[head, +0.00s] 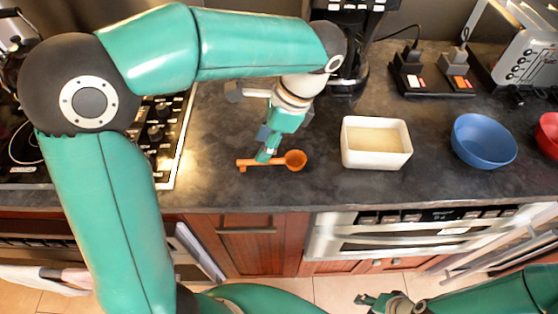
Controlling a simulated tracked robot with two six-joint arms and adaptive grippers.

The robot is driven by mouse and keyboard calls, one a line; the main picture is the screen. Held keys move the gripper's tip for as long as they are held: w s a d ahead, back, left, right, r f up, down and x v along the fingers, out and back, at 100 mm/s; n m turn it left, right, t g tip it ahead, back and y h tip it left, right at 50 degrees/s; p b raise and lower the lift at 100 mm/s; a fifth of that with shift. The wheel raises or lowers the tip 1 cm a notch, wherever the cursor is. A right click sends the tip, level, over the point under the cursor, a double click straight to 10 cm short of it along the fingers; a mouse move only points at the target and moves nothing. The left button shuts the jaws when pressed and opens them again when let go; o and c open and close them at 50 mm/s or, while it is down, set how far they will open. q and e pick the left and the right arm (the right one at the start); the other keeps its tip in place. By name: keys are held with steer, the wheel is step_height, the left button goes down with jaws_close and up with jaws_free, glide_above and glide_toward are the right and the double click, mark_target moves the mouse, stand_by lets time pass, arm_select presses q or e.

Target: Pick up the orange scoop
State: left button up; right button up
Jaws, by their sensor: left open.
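The orange scoop (296,160) lies on the dark counter near its front edge. Its round cup is at the right and its handle extends to the left. My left gripper (266,154) points down at the handle, close to the cup. It is open, and its fingertips overlap the handle in this view. I cannot tell whether they touch the scoop. My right gripper (372,300) is low at the bottom of the picture, in front of the counter and away from the scoop. Its finger opening is too small to read.
A white container (376,157) with pale contents stands right of the scoop. A blue bowl (484,141) and a red bowl (549,130) are farther right. A stove (157,133) is left. A coffee machine (350,75), power strip (433,82) and toaster (518,58) stand behind.

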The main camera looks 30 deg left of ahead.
mark_target(272, 163)
arm_select(q)
steer(key=shift+w+x, duration=0.1)
steer(key=shift+x, duration=1.25)
steer(key=shift+w+x, duration=0.15)
steer(key=shift+x, duration=1.2)
steer(key=shift+d+f, duration=0.1)
steer(key=shift+d, duration=0.1)
steer(key=shift+f, duration=0.25)
steer(key=shift+c, duration=0.4)
jaws_close()
